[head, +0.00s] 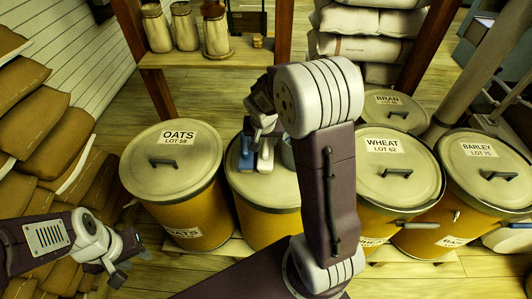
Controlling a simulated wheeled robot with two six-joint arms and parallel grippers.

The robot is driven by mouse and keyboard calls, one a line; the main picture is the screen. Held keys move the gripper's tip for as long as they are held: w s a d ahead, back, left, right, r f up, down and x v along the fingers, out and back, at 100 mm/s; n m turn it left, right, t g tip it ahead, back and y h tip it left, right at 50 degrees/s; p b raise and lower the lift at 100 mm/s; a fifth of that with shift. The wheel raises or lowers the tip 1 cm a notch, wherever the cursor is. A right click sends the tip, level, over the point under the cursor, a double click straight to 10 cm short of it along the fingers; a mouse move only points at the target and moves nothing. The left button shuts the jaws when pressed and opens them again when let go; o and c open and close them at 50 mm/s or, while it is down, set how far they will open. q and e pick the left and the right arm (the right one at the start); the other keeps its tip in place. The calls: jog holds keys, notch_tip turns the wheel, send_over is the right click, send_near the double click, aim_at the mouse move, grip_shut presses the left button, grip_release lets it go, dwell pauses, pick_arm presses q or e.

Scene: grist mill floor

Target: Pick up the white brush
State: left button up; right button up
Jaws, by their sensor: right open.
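A white brush (265,158) lies on the lid of the barrel (272,192) in the middle, next to a blue item (246,152) that looks like another brush. My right gripper (259,132) is over the far part of this lid, just above and behind the white brush. It is open; whether its fingers touch the brush cannot be told. My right arm hides the right part of the lid. My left gripper (128,264) is at the lower left, away from the barrels, with its fingers apart and nothing between them.
Barrels marked OATS (172,162), WHEAT (385,167), BARLEY (485,170) and BRAN (395,108) stand around. A wooden shelf (215,58) with jars is behind. Sacks (40,135) are stacked at left, more sacks (370,45) at the back. A grey item (287,153) shows partly beside my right arm.

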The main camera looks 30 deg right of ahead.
aim_at(266, 144)
jog(key=x, duration=0.3)
jog(key=shift+s+f, duration=0.15)
jog(key=shift+f, duration=0.05)
jog(key=shift+w+d+f, duration=0.15)
jog(key=shift+w+f, duration=0.1)
jog(key=shift+f, duration=0.05)
jog(key=shift+s+r+b, duration=0.1)
jog(key=shift+b, duration=0.2)
jog(key=shift+f+b, duration=0.25)
jog(key=shift+b, duration=0.05)
jog(key=shift+c, duration=0.3)
grip_shut()
dwell(0.6)
